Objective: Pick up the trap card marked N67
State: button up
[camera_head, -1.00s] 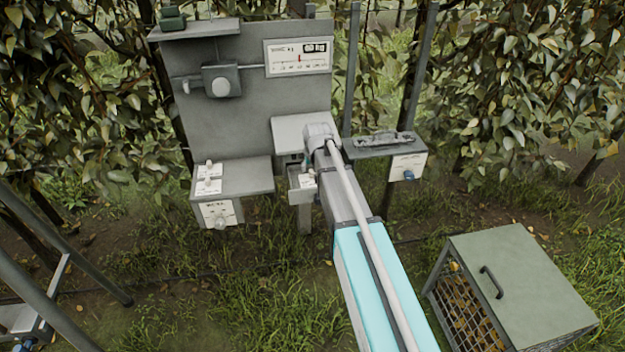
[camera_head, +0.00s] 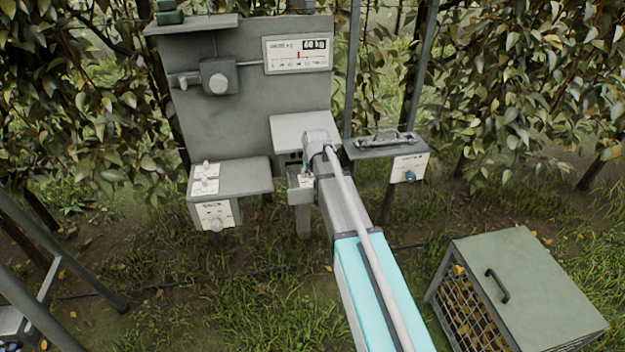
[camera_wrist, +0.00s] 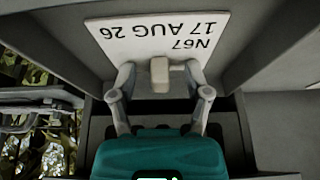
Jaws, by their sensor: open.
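The trap card marked N67 (camera_wrist: 150,38) is a white card reading "N67" and "17 AUG 26", upside down in the wrist view. It lies inside a grey open drawer or tray (camera_wrist: 262,42), with a small pale tab (camera_wrist: 160,74) at its near edge. My gripper (camera_wrist: 159,84) is open, with one finger on each side of the tab. Visible gaps remain between fingers and tab. In the head view my arm hides most of the gripper and the card, at the small open drawer (camera_head: 293,194) under the grey box.
Grey drawer walls stand close on both sides of my gripper. A grey panel (camera_head: 225,125) rises behind. A shelf box (camera_head: 235,176) with white labels is left, another shelf (camera_head: 372,149) right. A lidded mesh crate (camera_head: 525,280) stands on the grass at right.

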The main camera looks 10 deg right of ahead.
dwell(0.3)
jog(key=c, duration=0.8)
jog(key=shift+c, duration=0.2)
jog(key=shift+r, duration=0.15)
notch_tip(320, 180, up, 3)
jog(key=p, duration=0.3)
jog(key=s+r+p, duration=0.9)
jog(key=s+p, duration=0.1)
jog(key=s, duration=0.4)
jog(key=shift+r, duration=0.35)
